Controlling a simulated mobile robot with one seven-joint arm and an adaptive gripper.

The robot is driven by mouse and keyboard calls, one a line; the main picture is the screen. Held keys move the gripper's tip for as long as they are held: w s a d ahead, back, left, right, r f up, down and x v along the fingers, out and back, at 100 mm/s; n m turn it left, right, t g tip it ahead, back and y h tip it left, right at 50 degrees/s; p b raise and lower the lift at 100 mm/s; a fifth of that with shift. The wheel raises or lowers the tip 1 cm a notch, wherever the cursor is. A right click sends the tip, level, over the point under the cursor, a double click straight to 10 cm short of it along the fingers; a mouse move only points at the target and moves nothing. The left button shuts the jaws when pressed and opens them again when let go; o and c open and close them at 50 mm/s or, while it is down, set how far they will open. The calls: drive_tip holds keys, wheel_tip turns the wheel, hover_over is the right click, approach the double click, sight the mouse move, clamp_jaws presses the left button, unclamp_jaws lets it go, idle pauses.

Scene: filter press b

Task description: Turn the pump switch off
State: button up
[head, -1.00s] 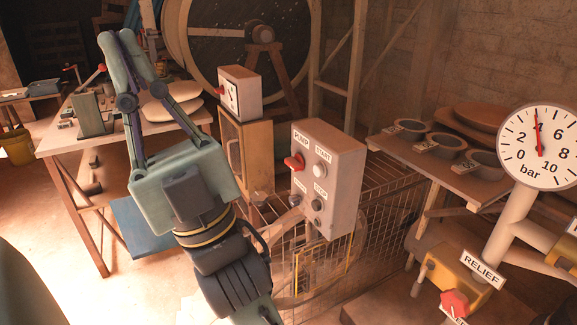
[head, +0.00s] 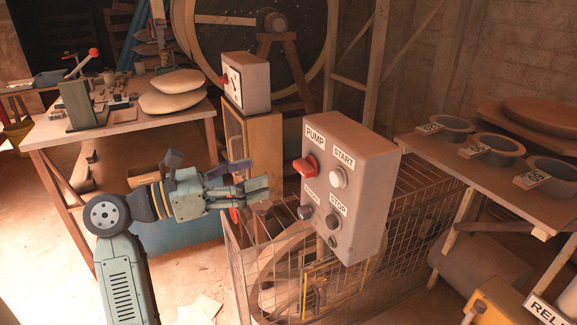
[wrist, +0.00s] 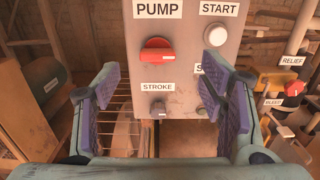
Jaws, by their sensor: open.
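The pump switch is a red rotary knob (head: 306,166) under the PUMP label on a grey control box (head: 362,205). In the wrist view the red knob (wrist: 157,51) lies roughly level across the box, upper centre, between and beyond the fingertips. My gripper (head: 262,188) is left of the box in the head view, pointing right toward it, a little below the knob. In the wrist view my gripper (wrist: 160,83) is open and empty, its purple-padded fingers apart. No contact with the knob shows.
The box also carries a white START button (head: 338,178), a dark STROKE knob (head: 305,212) and a STOP button (head: 332,222). A wire cage (head: 390,255) stands below. A wooden table (head: 125,127) is at left; a shelf with bowls (head: 480,185) is at right.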

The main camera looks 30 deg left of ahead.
sight(298, 167)
drive_tip(key=p+x, duration=0.1)
drive_tip(key=x, duration=0.2)
drive_tip(key=f+p+x, duration=0.1)
drive_tip(key=x, duration=0.3)
drive_tip(key=p+x, duration=0.1)
drive_tip(key=x, duration=0.2)
drive_tip(key=shift+w+f, duration=0.2)
drive_tip(key=shift+w, duration=0.1)
drive_tip(key=shift+c, duration=0.2)
drive_tip(key=c, duration=1.1)
